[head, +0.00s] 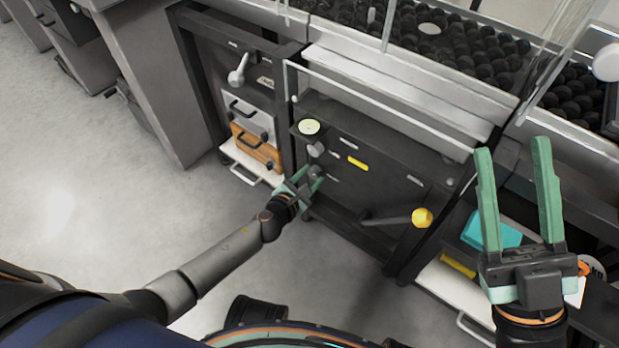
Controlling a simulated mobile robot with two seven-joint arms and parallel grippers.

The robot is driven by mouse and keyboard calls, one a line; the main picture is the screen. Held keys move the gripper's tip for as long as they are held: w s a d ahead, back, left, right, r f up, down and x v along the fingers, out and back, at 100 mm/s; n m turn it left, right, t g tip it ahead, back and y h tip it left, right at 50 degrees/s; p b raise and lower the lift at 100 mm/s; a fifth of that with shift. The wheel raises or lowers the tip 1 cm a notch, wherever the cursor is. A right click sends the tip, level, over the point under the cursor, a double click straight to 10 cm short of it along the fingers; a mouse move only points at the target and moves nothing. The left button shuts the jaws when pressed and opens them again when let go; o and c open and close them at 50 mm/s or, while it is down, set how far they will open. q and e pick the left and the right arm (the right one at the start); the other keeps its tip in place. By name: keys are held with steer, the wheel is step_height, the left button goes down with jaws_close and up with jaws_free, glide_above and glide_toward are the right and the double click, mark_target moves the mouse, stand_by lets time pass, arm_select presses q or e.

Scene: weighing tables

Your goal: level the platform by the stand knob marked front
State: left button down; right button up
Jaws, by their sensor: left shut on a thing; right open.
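A dark stand (375,160) carries a round pale disc (309,126), perhaps a level, at its upper left corner. Below the disc is a grey knob (316,149). A second grey knob (316,172) sits lower, and my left gripper (311,178) is shut on it, its green fingers around it. Small labels sit beside the knobs, one of them a white label (333,179), too small to read, so I cannot tell which knob is marked front. My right gripper (518,195) is open and empty, raised in the right foreground.
A lever with a yellow ball (422,217) sticks out of the stand's lower right. An orange drawer (255,146) is left of the stand. A teal box (490,232) lies behind my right gripper. Grey floor is clear at left.

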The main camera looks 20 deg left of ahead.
steer(key=shift+f, duration=0.1)
stand_by(0.5)
arm_select(q)
steer(key=shift+c, duration=2.1)
jaws_free()
